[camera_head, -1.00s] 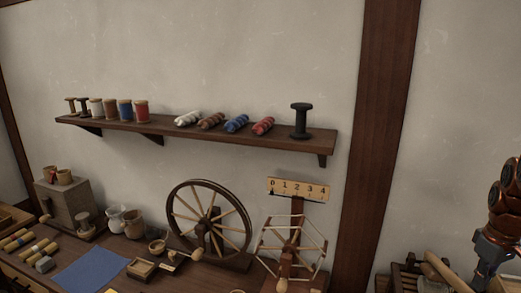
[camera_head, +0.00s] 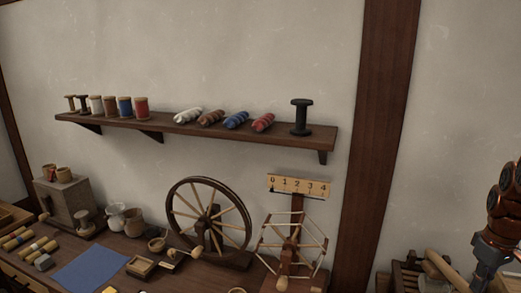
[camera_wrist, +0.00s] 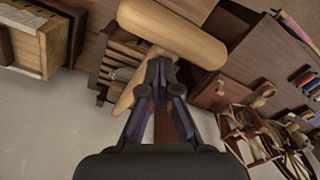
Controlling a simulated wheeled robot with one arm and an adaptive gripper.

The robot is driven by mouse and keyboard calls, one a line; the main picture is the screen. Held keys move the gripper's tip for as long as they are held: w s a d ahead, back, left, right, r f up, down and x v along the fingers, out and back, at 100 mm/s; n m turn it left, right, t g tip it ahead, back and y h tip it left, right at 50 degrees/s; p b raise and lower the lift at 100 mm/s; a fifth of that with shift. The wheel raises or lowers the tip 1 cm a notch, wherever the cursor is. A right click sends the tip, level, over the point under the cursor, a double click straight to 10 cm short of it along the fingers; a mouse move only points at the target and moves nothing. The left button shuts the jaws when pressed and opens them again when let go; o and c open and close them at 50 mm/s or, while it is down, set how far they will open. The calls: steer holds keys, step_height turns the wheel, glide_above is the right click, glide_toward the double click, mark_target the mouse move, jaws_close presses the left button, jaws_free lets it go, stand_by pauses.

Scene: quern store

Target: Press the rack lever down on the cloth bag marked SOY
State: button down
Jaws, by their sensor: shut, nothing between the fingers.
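A small dark wooden rack (camera_head: 405,277) with slatted sides stands at the bottom right of the head view; the wrist view shows it too (camera_wrist: 118,65). A pale wooden T-shaped lever (camera_wrist: 172,30) lies over it, with its thick crosspiece just beyond my fingertips; part of it shows in the head view (camera_head: 438,263). Pale cloth-like material shows between the slats, but I cannot make out a SOY mark. My gripper (camera_wrist: 160,70) is shut and empty, its tips over or close to the lever; I cannot tell whether they touch. The fingers hide part of it.
A wooden box (camera_wrist: 22,38) stands left of the rack, and a drawer cabinet (camera_wrist: 235,88) on the right in the wrist view. A spinning wheel (camera_head: 247,232) and yarn reel (camera_head: 296,250) stand left of the rack. A shelf (camera_head: 200,127) of spools hangs above.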

steer(key=shift+f+b, duration=0.85)
steer(key=shift+f, duration=0.7)
steer(key=shift+s+a+f+b, duration=0.1)
steer(key=shift+s+f+b, duration=0.1)
steer(key=shift+b, duration=0.1)
steer(key=s+a+f+b, duration=0.1)
steer(key=s+f+b, duration=0.2)
steer(key=f+b, duration=0.2)
steer(key=shift+f+b, duration=0.25)
steer(key=shift+b, duration=0.4)
stand_by(2.7)
steer(key=shift+s+a+f+b, duration=0.1)
steer(key=shift+s+f+b, duration=0.1)
steer(key=shift+f+b, duration=0.65)
steer(key=shift+s+a+f+b, duration=0.1)
steer(key=shift+s+f+b, duration=0.1)
steer(key=shift+f+b, duration=0.6)
stand_by(0.7)
